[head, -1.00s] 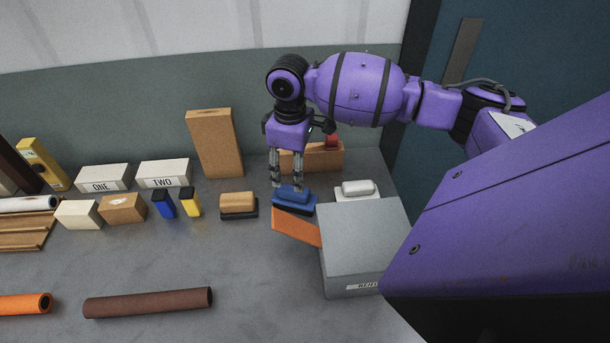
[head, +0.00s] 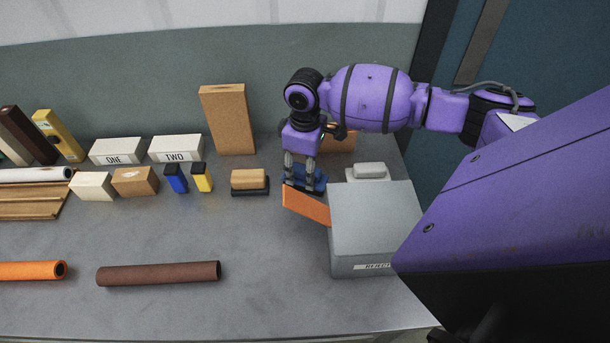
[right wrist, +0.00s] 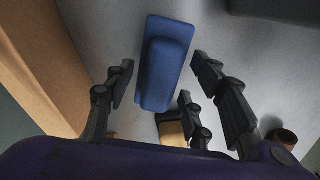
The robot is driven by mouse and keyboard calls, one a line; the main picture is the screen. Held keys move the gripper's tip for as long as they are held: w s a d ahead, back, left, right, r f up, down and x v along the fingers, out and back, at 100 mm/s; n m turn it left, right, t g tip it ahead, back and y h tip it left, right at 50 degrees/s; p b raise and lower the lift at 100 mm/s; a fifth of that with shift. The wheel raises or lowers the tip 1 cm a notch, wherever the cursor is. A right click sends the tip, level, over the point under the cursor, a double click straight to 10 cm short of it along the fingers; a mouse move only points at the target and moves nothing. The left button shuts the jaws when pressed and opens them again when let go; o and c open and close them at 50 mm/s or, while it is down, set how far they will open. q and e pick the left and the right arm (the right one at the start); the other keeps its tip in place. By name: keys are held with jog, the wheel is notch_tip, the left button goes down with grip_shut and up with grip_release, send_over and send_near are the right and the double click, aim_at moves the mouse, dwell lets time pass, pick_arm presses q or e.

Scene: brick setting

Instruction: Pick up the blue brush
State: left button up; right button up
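The blue brush (head: 319,180) lies on the grey table beside the grey box, partly hidden by my right gripper. In the right wrist view the blue brush (right wrist: 166,62) shows nearly whole, with its raised grip facing the camera. My right gripper (head: 299,183) points down over the brush. Its fingers (right wrist: 162,80) are spread apart on both sides of the brush, with gaps still visible, so it is open and empty. I cannot tell whether the fingertips reach the table. My left gripper is not in view.
A grey box (head: 375,215) with an orange flap (head: 307,206) stands close in front of the brush. A white-grey brush (head: 370,171) is to the right, a wooden-topped brush (head: 249,181) to the left. A brown block (head: 338,143) stands behind. The table's front left holds a brown tube (head: 158,273).

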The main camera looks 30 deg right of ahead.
aim_at(305, 168)
grip_shut()
jog(key=shift+r, duration=0.1)
notch_tip(305, 168, up, 10)
jog(key=shift+f, duration=0.1)
dwell(0.4)
